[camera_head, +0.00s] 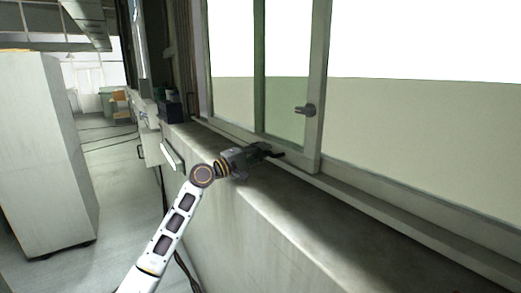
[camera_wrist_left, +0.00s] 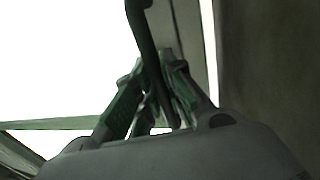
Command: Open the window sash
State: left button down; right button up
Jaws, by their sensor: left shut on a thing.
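The window sash (camera_head: 317,70) has a pale upright frame and stands in the long window above the sill. A small dark latch or knob (camera_head: 305,109) sits on its upright. My left gripper (camera_head: 268,151) is low by the window, just left of the foot of this upright. In the left wrist view my left gripper (camera_wrist_left: 155,98) has its fingers closed around a dark, slightly curved handle bar (camera_wrist_left: 144,40). A dark end of the bar (camera_head: 278,154) sticks out past the fingers in the head view. The fingers hide where it is gripped. My right gripper is not in view.
A wide concrete ledge (camera_head: 300,225) runs below the window, under my left forearm. Dark boxes (camera_head: 170,107) stand farther along at the left. A large pale cabinet (camera_head: 45,150) stands at the far left, with open floor (camera_head: 115,190) between.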

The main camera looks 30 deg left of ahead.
pick_arm(q)
jog(key=shift+s+d+f, duration=0.15)
jog(key=shift+s+d, duration=0.05)
jog(key=shift+d, duration=0.3)
jog(key=c, duration=1.8)
grip_release()
jog(key=shift+a, duration=0.1)
jog(key=shift+o, duration=0.2)
jog(key=shift+s+a, duration=0.15)
jog(key=shift+s, duration=0.05)
jog(key=shift+v, duration=5.75)
jog(key=shift+a, duration=0.1)
